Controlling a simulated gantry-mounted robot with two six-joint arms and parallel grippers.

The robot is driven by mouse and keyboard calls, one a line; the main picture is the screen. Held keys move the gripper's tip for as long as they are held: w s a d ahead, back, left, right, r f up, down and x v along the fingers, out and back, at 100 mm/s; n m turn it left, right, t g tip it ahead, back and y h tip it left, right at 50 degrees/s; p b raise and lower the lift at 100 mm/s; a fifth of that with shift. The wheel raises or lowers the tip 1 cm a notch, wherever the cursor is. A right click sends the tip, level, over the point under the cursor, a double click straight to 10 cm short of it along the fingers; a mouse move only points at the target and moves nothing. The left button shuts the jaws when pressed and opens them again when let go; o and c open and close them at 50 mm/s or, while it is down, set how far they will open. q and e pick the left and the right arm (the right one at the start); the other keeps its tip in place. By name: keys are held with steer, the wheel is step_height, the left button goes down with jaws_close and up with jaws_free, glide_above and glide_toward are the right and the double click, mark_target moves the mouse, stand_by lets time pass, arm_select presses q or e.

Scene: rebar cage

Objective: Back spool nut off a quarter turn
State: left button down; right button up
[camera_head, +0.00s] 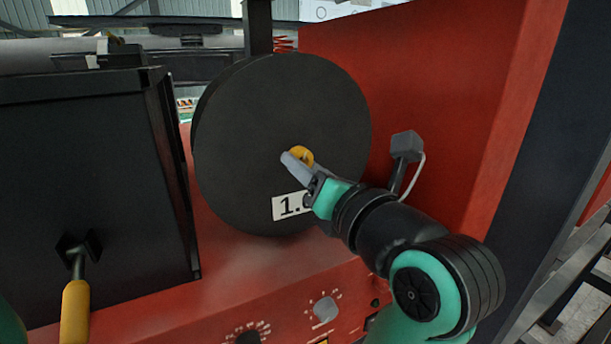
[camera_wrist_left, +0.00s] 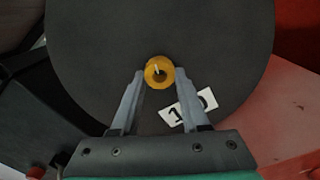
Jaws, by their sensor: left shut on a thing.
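The yellow spool nut (camera_head: 303,154) sits at the centre of the round black spool (camera_head: 270,105), which has a white label beginning "1." below the nut. My left gripper (camera_head: 294,161) is at the nut, with its grey fingers against it. The gripper is shut on the nut. My right gripper is not in view.
A black box (camera_head: 90,180) with a yellow-handled lever (camera_head: 75,305) stands left of the spool. A grey block with a cable (camera_head: 406,147) is close right of my wrist, by the red wall (camera_head: 440,90). Knobs (camera_head: 325,309) line the red panel below.

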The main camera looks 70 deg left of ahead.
arm_select(q)
steer(key=shift+w+n+b, duration=0.2)
steer(key=shift+n+b, duration=1.85)
steer(key=shift+n, duration=4.25)
steer(key=shift+c, duration=2)
jaws_free()
steer(key=shift+d, duration=0.1)
